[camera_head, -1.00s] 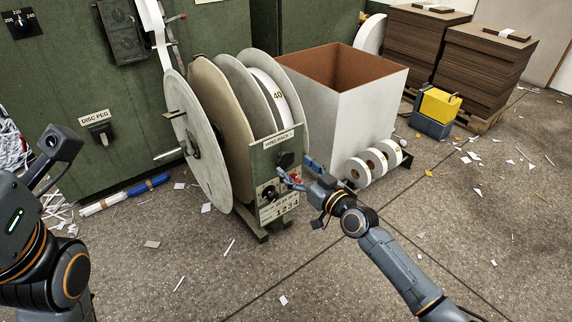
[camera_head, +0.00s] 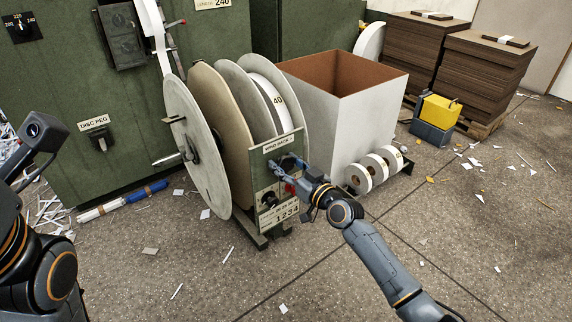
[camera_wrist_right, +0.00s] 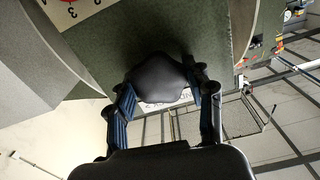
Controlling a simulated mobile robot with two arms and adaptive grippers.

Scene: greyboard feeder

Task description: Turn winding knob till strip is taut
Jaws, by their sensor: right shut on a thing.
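The wind-back panel (camera_head: 263,158) stands at the front of the large reel (camera_head: 196,150). My right gripper (camera_head: 285,165) is at the upper part of this panel and hides the upper knob there. In the right wrist view a black faceted knob (camera_wrist_right: 160,78) sits between the two blue-padded fingers, and the right gripper is shut on it. A lower dark knob (camera_head: 268,198) shows below my fingers. The white strip (camera_head: 153,20) comes down towards the reel from the upper left; I cannot tell its tension.
A white open box (camera_head: 350,120) stands behind and right of the panel, with small tape rolls (camera_head: 373,170) by its foot. A yellow and blue container (camera_head: 437,112) and board stacks (camera_head: 485,75) are further right. The front floor has paper scraps.

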